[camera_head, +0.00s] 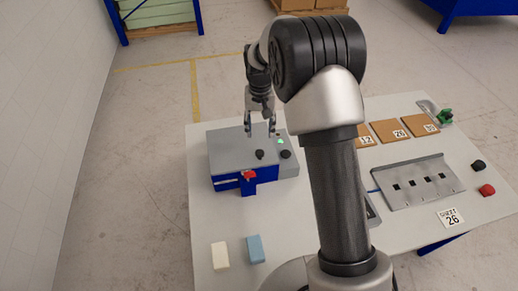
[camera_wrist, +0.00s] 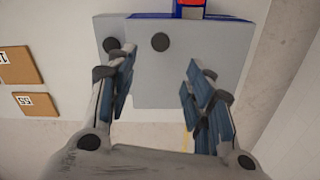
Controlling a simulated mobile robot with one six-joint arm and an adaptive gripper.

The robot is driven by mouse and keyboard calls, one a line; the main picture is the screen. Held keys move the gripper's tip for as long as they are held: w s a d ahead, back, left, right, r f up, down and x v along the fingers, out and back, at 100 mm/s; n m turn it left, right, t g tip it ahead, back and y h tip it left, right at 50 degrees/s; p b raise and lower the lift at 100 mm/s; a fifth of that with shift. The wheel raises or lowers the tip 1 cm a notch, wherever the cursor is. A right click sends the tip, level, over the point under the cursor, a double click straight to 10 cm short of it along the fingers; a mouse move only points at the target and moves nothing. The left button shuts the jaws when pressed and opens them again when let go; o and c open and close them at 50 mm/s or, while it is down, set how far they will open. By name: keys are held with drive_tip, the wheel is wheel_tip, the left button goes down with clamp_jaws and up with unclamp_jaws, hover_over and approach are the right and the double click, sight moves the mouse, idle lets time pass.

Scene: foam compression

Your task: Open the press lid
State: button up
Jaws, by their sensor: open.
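The press (camera_head: 232,180) stands on the left part of the table, a blue and grey box with a flat grey lid (camera_head: 232,150) lying shut on top. A black knob (camera_head: 259,154) sits on the lid near its right edge. A red latch piece (camera_head: 249,174) is on the blue front. My gripper (camera_head: 261,130) is open and empty, above the far right part of the lid. In the wrist view, the lid (camera_wrist: 200,80) lies under my spread fingers (camera_wrist: 160,58), and the knob (camera_wrist: 160,41) shows just beyond the fingertips. Contact cannot be told.
A side panel with a green light (camera_head: 280,141) and a black button (camera_head: 285,154) adjoins the press. A white block (camera_head: 220,256) and a blue block (camera_head: 255,249) lie in front. Numbered brown squares (camera_head: 388,132) and a slotted metal plate (camera_head: 420,181) lie right.

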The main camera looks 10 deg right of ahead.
sight(260, 152)
wheel_tip(260, 152, down, 12)
drive_tip(key=shift+f+b, duration=0.1)
drive_tip(key=shift+b, duration=0.5)
clamp_jaws()
idle(0.3)
